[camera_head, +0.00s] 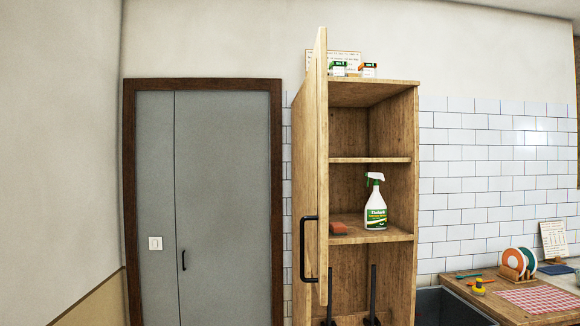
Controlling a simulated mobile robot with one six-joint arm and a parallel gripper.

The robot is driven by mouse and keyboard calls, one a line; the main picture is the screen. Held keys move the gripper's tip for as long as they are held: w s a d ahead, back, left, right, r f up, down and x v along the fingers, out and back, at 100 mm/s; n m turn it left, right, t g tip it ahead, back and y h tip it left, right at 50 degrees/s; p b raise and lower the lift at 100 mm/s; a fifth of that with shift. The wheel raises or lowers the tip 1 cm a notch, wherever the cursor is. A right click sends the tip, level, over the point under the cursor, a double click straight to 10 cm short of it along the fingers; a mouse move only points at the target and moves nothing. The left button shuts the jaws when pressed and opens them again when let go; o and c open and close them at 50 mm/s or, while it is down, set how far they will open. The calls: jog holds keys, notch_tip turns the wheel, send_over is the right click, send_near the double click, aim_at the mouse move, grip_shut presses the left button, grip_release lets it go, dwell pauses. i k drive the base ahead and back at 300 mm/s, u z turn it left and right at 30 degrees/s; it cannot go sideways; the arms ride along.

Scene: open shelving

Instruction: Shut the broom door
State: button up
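The broom door (322,170) is the wooden door of a tall open cabinet (403,160). It is hinged at the cabinet's left side and stands wide open, seen almost edge-on and pointing toward me. A black bar handle (302,250) sits on its left-facing side, low in the view. Inside the cabinet, a spray bottle (376,206) and a reddish-brown block (338,228) stand on a shelf. Two dark upright handles (373,292) show in the lower compartment; their lower ends are partly cut off. My gripper is not in view.
A grey door (225,190) with a dark brown frame is closed on the left. A counter (530,310) with a plate rack, a checked cloth and a sink edge lies at the right. Small boxes (368,70) stand on the cabinet top. The floor is out of view.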

aim_at(317, 219)
jog(key=z, duration=0.05)
jog(key=i, duration=1)
jog(key=u, duration=0.05)
